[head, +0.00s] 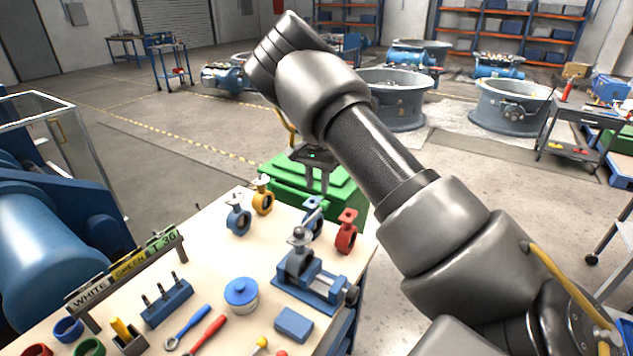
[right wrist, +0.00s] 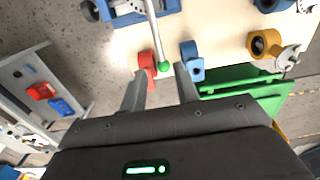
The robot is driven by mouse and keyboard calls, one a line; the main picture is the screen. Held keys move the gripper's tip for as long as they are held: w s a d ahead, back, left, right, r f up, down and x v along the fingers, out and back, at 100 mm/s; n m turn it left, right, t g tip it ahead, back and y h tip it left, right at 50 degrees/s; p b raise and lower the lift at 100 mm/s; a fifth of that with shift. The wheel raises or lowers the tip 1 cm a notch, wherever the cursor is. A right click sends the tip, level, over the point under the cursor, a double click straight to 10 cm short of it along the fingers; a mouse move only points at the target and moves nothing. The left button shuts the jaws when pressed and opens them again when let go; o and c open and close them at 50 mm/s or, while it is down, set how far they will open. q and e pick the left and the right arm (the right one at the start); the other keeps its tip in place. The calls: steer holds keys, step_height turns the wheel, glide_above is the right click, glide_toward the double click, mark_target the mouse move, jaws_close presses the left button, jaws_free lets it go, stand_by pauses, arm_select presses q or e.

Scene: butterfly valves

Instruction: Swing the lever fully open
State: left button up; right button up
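A butterfly valve (head: 299,262) is clamped in a blue vise (head: 318,283) on the bench. Its grey lever (right wrist: 154,30) ends in a green ball (right wrist: 163,66). In the head view the lever points away from me, toward the bench's far edge. My right gripper (right wrist: 160,82) is open, its two fingers apart. In the right wrist view the green ball shows between and just past the fingertips; I see no finger touching it. In the head view the gripper (head: 322,184) is small and partly hidden by my forearm. My left gripper is not in view.
A red valve (head: 346,232) and a blue valve (head: 312,226) stand close beside the lever's end. Another blue valve (head: 238,218) and a yellow valve (head: 262,197) stand to the left. A green crate (head: 284,178) lies beyond the bench. A blue-lidded jar (head: 241,293) stands near the vise.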

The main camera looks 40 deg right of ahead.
mark_target(317, 211)
step_height(317, 211, down, 8)
steer(key=b, duration=0.4)
steer(key=shift+r+b, duration=0.2)
steer(key=shift+b, duration=0.2)
steer(key=shift+f+b, duration=0.3)
steer(key=shift+f, duration=0.3)
jaws_close()
